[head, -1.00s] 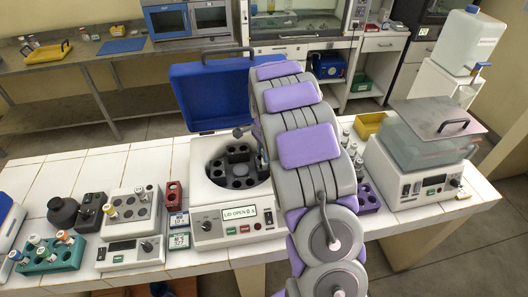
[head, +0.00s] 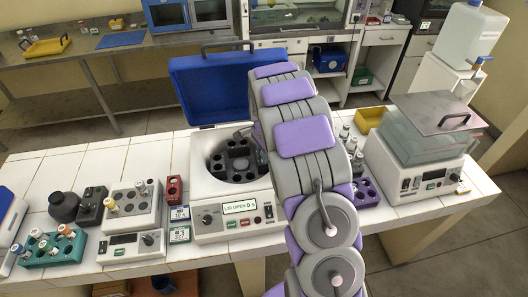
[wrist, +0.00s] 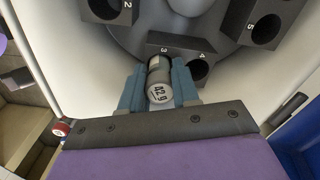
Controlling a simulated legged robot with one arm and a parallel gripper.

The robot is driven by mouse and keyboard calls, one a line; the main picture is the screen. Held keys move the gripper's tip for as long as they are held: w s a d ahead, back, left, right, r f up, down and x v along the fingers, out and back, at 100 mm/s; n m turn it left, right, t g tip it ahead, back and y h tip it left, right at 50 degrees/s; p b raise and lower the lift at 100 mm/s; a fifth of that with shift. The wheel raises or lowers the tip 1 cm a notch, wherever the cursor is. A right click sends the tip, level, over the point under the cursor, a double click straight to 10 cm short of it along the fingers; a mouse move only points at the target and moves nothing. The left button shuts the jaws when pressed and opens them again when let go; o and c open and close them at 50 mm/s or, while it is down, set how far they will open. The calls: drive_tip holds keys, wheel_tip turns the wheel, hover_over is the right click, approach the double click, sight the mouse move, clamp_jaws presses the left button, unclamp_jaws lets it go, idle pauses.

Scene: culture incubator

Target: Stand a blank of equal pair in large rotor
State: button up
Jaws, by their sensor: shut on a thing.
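My gripper (wrist: 158,80) is shut on a blank (wrist: 160,92), a small cylinder with a dark band and a pale grey end marked with what reads as 42.9. In the wrist view the blank is at the edge of the large rotor (wrist: 130,38), beside the holes numbered 3 and 4; I cannot tell whether it has entered a hole. In the head view the rotor (head: 238,165) sits in the open white centrifuge (head: 205,185), whose display reads LID OPEN. My arm hides the gripper and the blank there.
The blue lid (head: 205,95) stands raised behind the rotor. A purple rack (head: 367,190) and grey-capped cylinders (head: 348,140) stand right of my arm. A teal rack (head: 50,250) and small white device (head: 130,245) stand left.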

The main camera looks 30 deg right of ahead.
drive_tip(key=o, duration=1.4)
drive_tip(key=shift+r, duration=0.15)
drive_tip(key=shift+r+p, duration=1.55)
drive_tip(key=shift+r, duration=2.1)
